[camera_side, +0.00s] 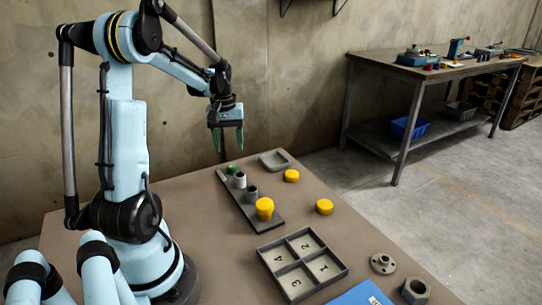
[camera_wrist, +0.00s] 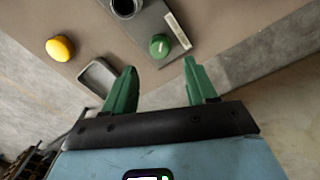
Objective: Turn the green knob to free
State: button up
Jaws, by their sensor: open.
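The green knob (camera_wrist: 160,46) sits at one end of a dark strip base in the wrist view, with a pale mark on its top; I cannot read its setting. A pale label plate (camera_wrist: 177,30) lies beside it. In the side view the knob (camera_side: 232,169) is small, at the far end of the base (camera_side: 247,205). My gripper (camera_side: 228,148) is open and empty, above and apart from the knob. Its green fingers (camera_wrist: 158,82) point toward the knob in the wrist view.
Grey cylinders (camera_side: 240,180) and a yellow knob (camera_side: 265,207) share the base. A grey tray (camera_side: 275,160), yellow discs (camera_side: 291,175), a numbered four-compartment tray (camera_side: 302,264), a flange (camera_side: 383,263), a nut (camera_side: 415,290) and a blue item (camera_side: 362,294) lie on the table.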

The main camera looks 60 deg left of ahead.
jog(key=shift+s+r, duration=0.1)
jog(key=shift+r, duration=2.65)
jog(key=w+d+m+t, duration=0.1)
jog(key=d+m+t, duration=0.5)
jog(key=d, duration=2.4)
jog(key=m, duration=0.6)
jog(key=shift+w+m+t, duration=0.4)
